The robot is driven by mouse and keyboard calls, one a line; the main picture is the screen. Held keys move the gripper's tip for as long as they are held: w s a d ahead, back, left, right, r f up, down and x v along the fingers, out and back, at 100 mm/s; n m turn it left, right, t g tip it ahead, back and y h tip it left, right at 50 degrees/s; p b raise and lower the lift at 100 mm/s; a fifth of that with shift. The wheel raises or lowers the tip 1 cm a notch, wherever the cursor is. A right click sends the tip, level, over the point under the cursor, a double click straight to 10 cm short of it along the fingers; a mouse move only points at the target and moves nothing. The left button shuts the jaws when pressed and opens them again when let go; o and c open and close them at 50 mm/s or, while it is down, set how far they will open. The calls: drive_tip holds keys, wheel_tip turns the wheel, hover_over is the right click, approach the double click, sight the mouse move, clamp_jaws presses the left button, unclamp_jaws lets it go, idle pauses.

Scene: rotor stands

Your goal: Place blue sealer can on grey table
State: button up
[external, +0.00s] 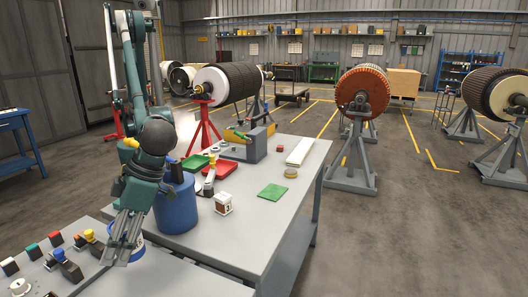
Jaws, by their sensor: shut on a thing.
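My gripper (118,255) points down at the lower left, above the front grey surface. It is shut on a small blue-and-white can (139,252), which I take to be the blue sealer can. The gripper covers much of the can, and I cannot tell whether its bottom touches anything. The grey table (262,235) stands to the right, past the can. A larger plain blue container (178,210) stands upright on its near left part, close behind my arm.
The table also holds a white-and-brown box (223,203), a green mat (272,192), red (221,169) and green trays, a grey toolbox and a small tan round thing (291,173). Its front right part is clear. Several coloured small parts lie on the front surface (190,283) at left.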

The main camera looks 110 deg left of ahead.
drive_tip(key=shift+s+d, duration=0.65)
drive_tip(key=shift+f, duration=3.15)
drive_tip(key=shift+f+b, duration=0.3)
drive_tip(key=shift+f, duration=1.55)
drive_tip(key=shift+f, duration=0.1)
drive_tip(key=o, duration=1.1)
